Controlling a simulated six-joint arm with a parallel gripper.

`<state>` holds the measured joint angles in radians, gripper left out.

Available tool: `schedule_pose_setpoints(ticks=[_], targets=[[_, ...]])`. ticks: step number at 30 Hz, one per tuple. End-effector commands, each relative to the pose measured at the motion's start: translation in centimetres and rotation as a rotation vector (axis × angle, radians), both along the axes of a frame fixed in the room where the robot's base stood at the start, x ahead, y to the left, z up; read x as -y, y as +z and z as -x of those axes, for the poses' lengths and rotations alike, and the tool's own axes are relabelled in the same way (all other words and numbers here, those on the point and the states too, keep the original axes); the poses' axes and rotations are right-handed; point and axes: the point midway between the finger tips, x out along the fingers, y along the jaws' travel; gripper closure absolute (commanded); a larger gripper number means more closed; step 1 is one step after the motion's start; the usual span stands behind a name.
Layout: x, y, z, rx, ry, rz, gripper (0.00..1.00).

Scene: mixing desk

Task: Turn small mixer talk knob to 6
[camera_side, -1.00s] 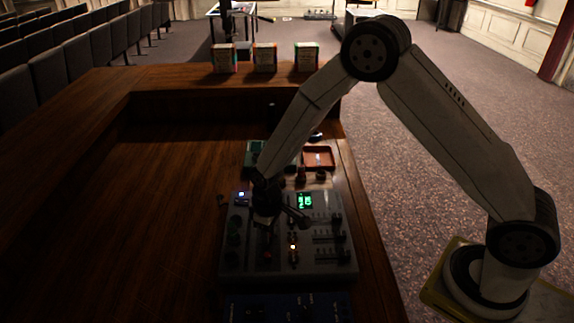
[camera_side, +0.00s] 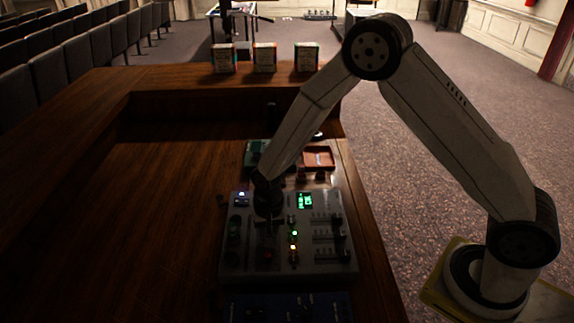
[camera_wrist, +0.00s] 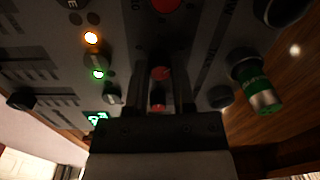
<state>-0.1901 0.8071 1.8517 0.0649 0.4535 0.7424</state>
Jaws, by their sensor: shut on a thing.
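The small grey mixer (camera_side: 334,262) lies on the wooden desk, with a green-lit display (camera_side: 305,200), sliders at right and knobs at left. My gripper (camera_side: 268,218) is down at the mixer's panel, left of the display, and the arm partly hides what it holds. In the wrist view my gripper (camera_wrist: 150,95) has its two dark fingers on either side of a small red-marked knob (camera_wrist: 160,73) and is shut on it. The knob's label and pointer are too dark to read. A red button (camera_side: 267,256) sits nearer the front edge.
A green light (camera_side: 295,233) and an orange light (camera_side: 293,247) glow right of my gripper. A blue device (camera_side: 285,307) lies in front; an orange tray (camera_side: 318,158) lies behind. The desk at left is clear.

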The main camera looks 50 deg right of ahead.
Motion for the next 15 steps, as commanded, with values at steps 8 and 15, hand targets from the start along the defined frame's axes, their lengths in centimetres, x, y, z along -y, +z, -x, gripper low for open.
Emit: schedule_pose_setpoints(ticks=[8, 15], targets=[[-0.08, 0.01, 0.14, -0.004, -0.262, 0.001, 1.0], [-0.14, 0.01, 0.11, -0.003, -0.488, 0.0, 1.0]])
